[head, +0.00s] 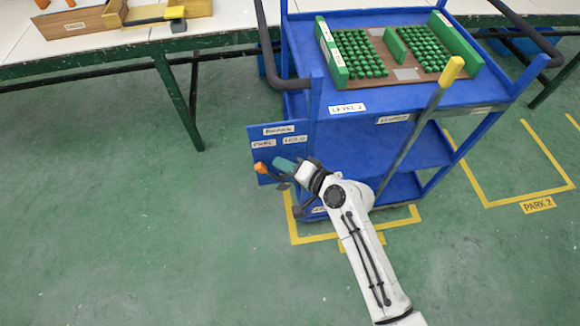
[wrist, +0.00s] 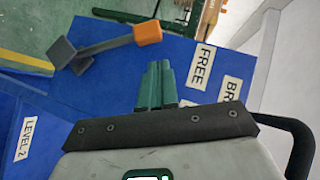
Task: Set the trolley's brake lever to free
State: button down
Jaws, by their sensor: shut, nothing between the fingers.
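The brake lever is a grey bar (wrist: 100,47) with an orange knob (wrist: 147,33) on the trolley's blue brake panel (head: 257,154). In the head view the knob (head: 261,168) is at the panel's left, below the left small label. In the wrist view the lever slants toward the side of the FREE label (wrist: 202,67). My gripper (head: 279,163) is shut and empty, its green fingertips (wrist: 157,66) in front of the panel. They are close beside the knob, with a visible gap in the wrist view. My gripper partly hides the lever's lower end in the head view.
The blue trolley (head: 350,105) carries a tray (head: 407,74) with several rows of green balls. A yellow-tipped grey pole (head: 425,115) rises at its front right. A green-framed bench (head: 120,58) stands at back left. The green floor (head: 130,230) at left is clear.

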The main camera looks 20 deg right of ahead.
jog(key=r+v, duration=0.1)
jog(key=v, duration=0.9)
jog(key=shift+d, duration=0.2)
jog(key=shift+s, duration=0.1)
jog(key=s+d+n+g+h, duration=0.2)
jog(key=s+d+g, duration=0.1)
jog(key=s, duration=0.5)
jog(key=s+d+f+n+g+h+p, duration=0.1)
jog(key=s+d+n+g+h, duration=0.2)
jog(key=s, duration=0.5)
jog(key=s+d+f+n+g+h+p, duration=0.1)
jog(key=s+d+n+g+h, duration=0.1)
jog(key=s+g, duration=0.3)
jog(key=s+d+h, duration=0.1)
jog(key=s, duration=0.2)
jog(key=shift+f+n, duration=0.2)
jog(key=shift+n, duration=0.1)
